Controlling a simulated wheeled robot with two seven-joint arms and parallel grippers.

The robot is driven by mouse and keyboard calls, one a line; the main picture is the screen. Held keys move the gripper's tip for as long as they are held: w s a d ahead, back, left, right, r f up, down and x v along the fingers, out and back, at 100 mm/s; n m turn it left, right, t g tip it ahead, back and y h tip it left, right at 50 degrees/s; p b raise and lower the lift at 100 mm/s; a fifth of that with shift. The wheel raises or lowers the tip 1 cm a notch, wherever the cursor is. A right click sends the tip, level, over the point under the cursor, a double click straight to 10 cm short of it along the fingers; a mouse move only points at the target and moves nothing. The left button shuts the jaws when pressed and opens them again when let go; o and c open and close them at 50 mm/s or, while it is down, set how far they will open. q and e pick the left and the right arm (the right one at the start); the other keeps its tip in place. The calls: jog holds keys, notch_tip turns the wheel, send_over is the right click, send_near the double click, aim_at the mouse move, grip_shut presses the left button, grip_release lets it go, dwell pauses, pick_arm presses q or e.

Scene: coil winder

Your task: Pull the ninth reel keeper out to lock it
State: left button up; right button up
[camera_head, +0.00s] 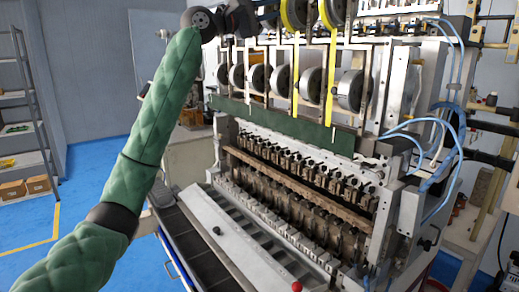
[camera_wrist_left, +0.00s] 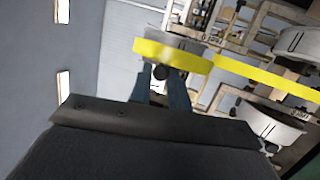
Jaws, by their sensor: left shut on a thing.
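My left arm reaches up to the top left of the winder in the head view, with my left gripper (camera_head: 262,14) beside the upper reels. In the left wrist view the fingers of my left gripper (camera_wrist_left: 163,82) are shut on a small dark round knob, the reel keeper (camera_wrist_left: 160,72). It sits in front of a reel with a yellow rim (camera_wrist_left: 172,53). The fingers hide part of the keeper, so how far out it stands cannot be told. My right gripper is in neither view.
Yellow reels (camera_head: 293,12) hang at the top of the coil winder, with a row of grey drums (camera_head: 350,90) below. A dark green bar (camera_head: 290,127) crosses its front. A second yellow strip (camera_wrist_left: 265,78) runs close to the right of my fingers. Open room lies left.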

pick_arm(q)
jog(key=o, duration=0.5)
jog(key=shift+w+d+f, duration=0.1)
jog(key=shift+f, duration=0.1)
jog(key=shift+o, duration=0.2)
jog(key=shift+r, duration=0.1)
jog(key=r+v, duration=0.1)
jog(key=v, duration=0.6)
jog(key=shift+a+r, duration=0.35)
